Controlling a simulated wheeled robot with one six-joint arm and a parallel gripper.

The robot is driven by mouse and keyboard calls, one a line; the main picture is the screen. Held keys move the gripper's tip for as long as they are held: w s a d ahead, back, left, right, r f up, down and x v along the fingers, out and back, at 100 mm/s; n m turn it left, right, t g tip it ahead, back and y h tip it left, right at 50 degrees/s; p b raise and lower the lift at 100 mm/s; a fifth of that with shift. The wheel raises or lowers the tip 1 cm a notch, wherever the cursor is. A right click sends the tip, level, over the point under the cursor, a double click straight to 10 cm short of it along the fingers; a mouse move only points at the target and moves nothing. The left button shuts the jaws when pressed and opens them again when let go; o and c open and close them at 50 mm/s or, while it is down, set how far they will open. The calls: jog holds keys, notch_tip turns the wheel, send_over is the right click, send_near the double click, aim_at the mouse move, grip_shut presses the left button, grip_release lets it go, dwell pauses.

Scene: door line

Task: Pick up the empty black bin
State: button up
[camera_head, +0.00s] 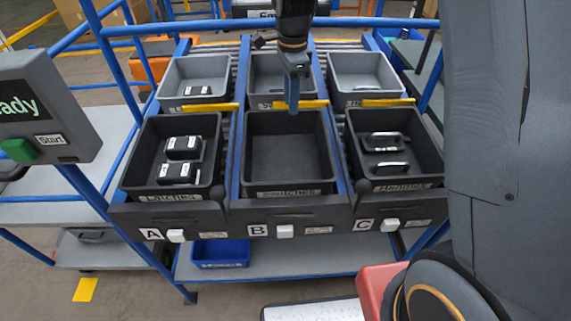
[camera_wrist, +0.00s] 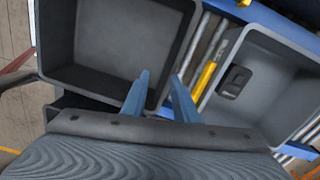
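The empty black bin (camera_head: 285,186) sits in the middle lane of the rack, above the letter B, with nothing inside. In the wrist view, an empty dark bin (camera_wrist: 112,45) fills the upper left, likely the same one. My gripper (camera_head: 292,108) hangs pointing down over the far end of this bin, near the yellow bar. Its two blue fingers are apart and empty in the wrist view (camera_wrist: 160,75). I cannot tell the height of the fingertips above the bin rim.
Black bins with dark parts (camera_head: 125,185) and handles (camera_head: 437,165) flank it closely. Grey bins stand behind yellow bars (camera_head: 210,107). A blue rail crosses at the back. A panel with a green button (camera_head: 18,150) is at left; a blue bin (camera_head: 221,264) sits below.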

aim_at(284, 126)
jog(key=shift+w+a+f+m+b, duration=0.3)
jog(key=shift+w+a+f+m, duration=0.7)
jog(key=shift+w+m, duration=0.1)
jog(key=shift+s+f+p, duration=0.1)
jog(key=shift+f+p, duration=1.15)
jog(key=shift+f, duration=2.5)
jog(key=shift+c, duration=0.6)
grip_shut()
